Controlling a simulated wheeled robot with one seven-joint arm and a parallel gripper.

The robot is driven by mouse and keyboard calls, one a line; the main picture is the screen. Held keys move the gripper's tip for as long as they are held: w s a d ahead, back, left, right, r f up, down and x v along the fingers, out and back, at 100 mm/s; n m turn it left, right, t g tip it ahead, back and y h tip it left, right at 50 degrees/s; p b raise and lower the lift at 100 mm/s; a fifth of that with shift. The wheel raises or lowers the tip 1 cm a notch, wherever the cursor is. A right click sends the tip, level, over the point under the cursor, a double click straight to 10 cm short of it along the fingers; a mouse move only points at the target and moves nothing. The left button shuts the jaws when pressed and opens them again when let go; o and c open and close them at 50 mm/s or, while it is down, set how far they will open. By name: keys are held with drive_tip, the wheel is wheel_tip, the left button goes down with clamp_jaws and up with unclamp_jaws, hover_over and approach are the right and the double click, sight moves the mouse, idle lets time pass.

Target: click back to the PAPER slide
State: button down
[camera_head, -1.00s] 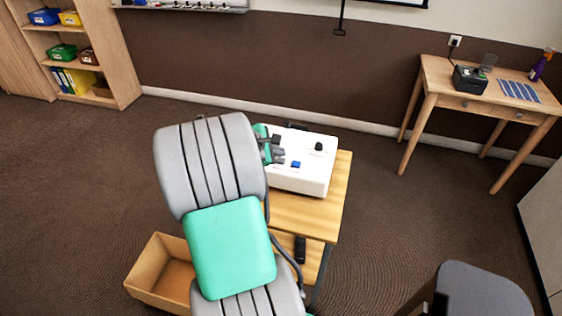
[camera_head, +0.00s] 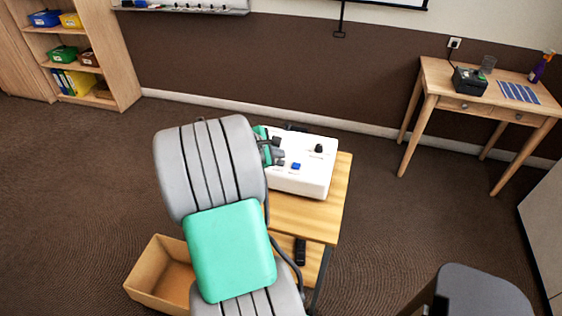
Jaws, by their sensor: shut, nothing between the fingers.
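A white box (camera_head: 312,180) with controls stands on the small wooden table (camera_head: 327,212). On its top are a blue button (camera_head: 296,167) and a black knob (camera_head: 319,149). My gripper (camera_head: 280,157) is shut and empty at the left part of the box's top, left of the blue button. My arm hides the left side of the box, and I cannot tell whether the fingertips touch it. Only the bottom edge of the projection screen (camera_head: 400,4) shows at the top, so no slide can be read.
A black remote-like object (camera_head: 301,251) lies on the lower shelf. An open cardboard box (camera_head: 157,268) stands on the floor at left. A dark chair (camera_head: 482,290) is at the lower right. A desk (camera_head: 440,80) stands by the wall at right. Bare floor lies between.

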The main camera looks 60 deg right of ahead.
sight(278, 164)
drive_tip(key=shift+f, duration=0.1)
idle(0.7)
drive_tip(key=shift+f, duration=0.3)
drive_tip(key=shift+f, duration=0.5)
idle(0.5)
drive_tip(key=shift+r, duration=0.15)
drive_tip(key=shift+r+p, duration=0.75)
drive_tip(key=shift+p, duration=0.1)
wheel_tip(278, 164, up, 5)
drive_tip(key=p, duration=0.4)
drive_tip(key=shift+r+p, duration=0.1)
drive_tip(key=shift+p, duration=0.3)
